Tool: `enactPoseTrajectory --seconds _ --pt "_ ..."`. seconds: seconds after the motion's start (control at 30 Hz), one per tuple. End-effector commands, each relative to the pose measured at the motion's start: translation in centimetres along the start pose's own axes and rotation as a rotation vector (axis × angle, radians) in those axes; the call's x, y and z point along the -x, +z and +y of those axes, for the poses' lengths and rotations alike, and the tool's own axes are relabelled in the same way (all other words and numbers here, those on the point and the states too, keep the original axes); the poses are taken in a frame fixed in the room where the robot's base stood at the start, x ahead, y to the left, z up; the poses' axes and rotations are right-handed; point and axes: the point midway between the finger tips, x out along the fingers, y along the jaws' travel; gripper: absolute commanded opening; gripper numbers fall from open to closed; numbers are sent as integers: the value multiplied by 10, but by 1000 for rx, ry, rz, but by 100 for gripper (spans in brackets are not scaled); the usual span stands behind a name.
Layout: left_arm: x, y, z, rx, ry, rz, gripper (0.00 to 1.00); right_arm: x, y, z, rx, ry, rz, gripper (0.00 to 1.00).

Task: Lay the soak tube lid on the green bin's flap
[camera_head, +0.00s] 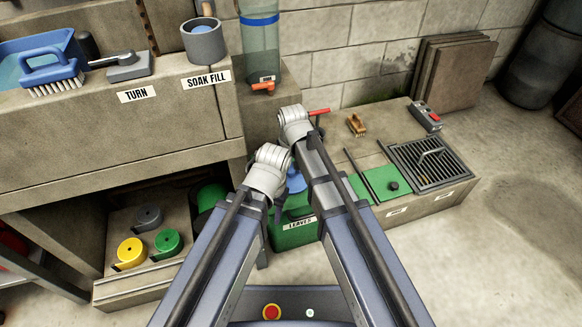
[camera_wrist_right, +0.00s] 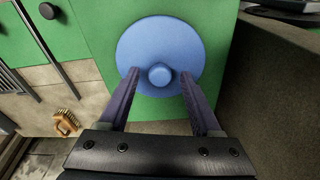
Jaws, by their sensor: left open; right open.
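The soak tube lid is a round blue disc with a central knob (camera_wrist_right: 160,75). It appears to lie flat on the green bin's flap (camera_wrist_right: 103,30) in the right wrist view. In the head view the lid (camera_head: 296,182) shows partly behind my arms, on top of the green bin (camera_head: 292,238) labelled LEAVES. My right gripper (camera_wrist_right: 160,88) is open, its fingers apart on either side of the knob and over the lid's near part. The head view hides its fingers behind the arm. My left gripper (camera_head: 272,206) is open, low beside the bin, its fingers mostly hidden.
A tall clear tube (camera_head: 260,48) with a blue band stands behind the bin. To the right, a low ledge holds a green panel (camera_head: 386,183), a grate (camera_head: 430,165), a small brush (camera_head: 356,125) and a red-button box (camera_head: 426,116). A shelf at left holds coloured weights (camera_head: 131,252).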

Motion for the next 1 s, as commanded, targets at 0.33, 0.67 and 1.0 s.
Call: enactPoseTrajectory --seconds 0.33,0.67,1.0 --pt "35 2 -3 0 0 -2 50 35 -1 0 0 0 0 65" --pt "86 5 -9 -11 0 -2 50 87 -1 0 0 0 0 65" --pt "121 7 -12 -14 -2 -3 50 122 0 0 0 0 0 65"
